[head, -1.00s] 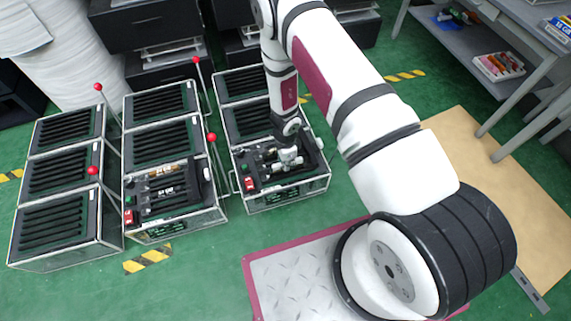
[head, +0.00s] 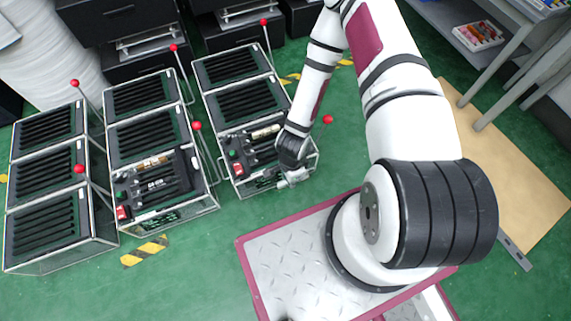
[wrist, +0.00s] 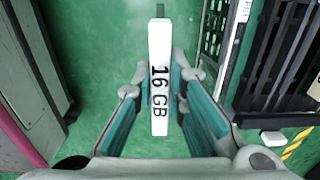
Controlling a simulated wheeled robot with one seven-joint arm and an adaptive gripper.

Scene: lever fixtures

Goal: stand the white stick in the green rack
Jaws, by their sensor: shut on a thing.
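The white stick (wrist: 159,95) carries the dark marking "16 GB". In the wrist view it stands lengthwise in the picture between the teal-padded fingers of my gripper (wrist: 160,72), which is shut on it. Green floor shows behind the stick, and a small grey piece shows at its far end. I cannot pick out a green rack for certain in either view.
Black slotted fixtures stand in rows at the left, with red-balled levers (head: 197,126) sticking up. The middle fixture (head: 190,208) has a dark panel with a red switch. A grey workbench (head: 505,75) is at the upper right.

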